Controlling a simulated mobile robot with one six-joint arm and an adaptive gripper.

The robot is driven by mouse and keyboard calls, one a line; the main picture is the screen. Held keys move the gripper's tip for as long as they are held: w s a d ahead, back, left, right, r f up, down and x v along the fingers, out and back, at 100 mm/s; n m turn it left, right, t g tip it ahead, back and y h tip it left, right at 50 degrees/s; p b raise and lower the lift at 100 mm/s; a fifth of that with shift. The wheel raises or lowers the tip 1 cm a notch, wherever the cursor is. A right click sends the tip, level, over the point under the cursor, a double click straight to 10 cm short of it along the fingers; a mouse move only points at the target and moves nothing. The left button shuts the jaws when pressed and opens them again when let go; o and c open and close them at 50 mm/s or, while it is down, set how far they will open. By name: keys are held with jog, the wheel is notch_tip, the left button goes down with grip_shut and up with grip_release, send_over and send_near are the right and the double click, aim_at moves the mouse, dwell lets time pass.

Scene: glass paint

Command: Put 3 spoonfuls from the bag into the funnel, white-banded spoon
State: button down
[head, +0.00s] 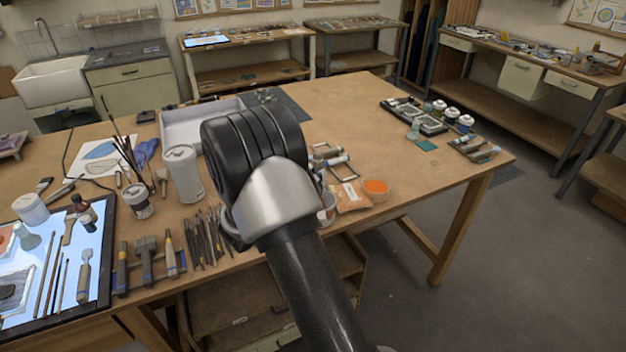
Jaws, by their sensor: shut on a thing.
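My arm fills the middle of the head view, and its dark wrist joints hide what lies behind them. My gripper itself does not show. I cannot make out a funnel or a white-banded spoon.
The wooden workbench (345,110) has bare room at its back right. A white tray (178,128), a pale canister (183,172) and several brushes and tools stand left of my arm. A lit panel (95,275) lies at the far left. Paint jars (452,116) stand at the right.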

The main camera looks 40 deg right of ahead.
aim_at(317, 164)
jog(key=shift+r, duration=0.1)
dwell(0.4)
jog(key=shift+w+r, duration=0.2)
jog(key=shift+r, duration=3.35)
